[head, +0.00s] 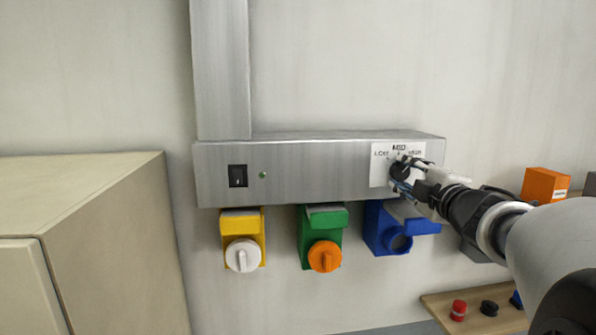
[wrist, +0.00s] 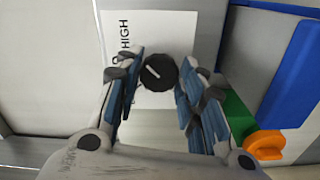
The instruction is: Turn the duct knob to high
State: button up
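The round black duct knob (wrist: 158,73) sits on a white label plate (head: 379,173) marked LOW, MID and HIGH, at the right end of the metal duct (head: 320,180). In the wrist view its white pointer slants up and left, toward the side with the labels; HIGH reads clearly there and MID is partly hidden. My gripper (wrist: 160,70) has one blue-padded finger on each side of the knob. Both fingertips appear to meet the knob's rim. In the head view my gripper partly covers the knob (head: 400,171), and its pointer cannot be read.
A black switch (head: 238,176) and small green light are on the duct's left part. Below hang yellow (head: 256,226), green (head: 310,228) and blue (head: 377,236) units. An orange box (head: 545,184) and a wooden board with buttons (head: 440,303) are right. A beige cabinet (head: 110,230) stands left.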

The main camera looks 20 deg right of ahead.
jog(key=o, duration=0.4)
jog(key=v, duration=0.7)
jog(key=shift+s, duration=0.25)
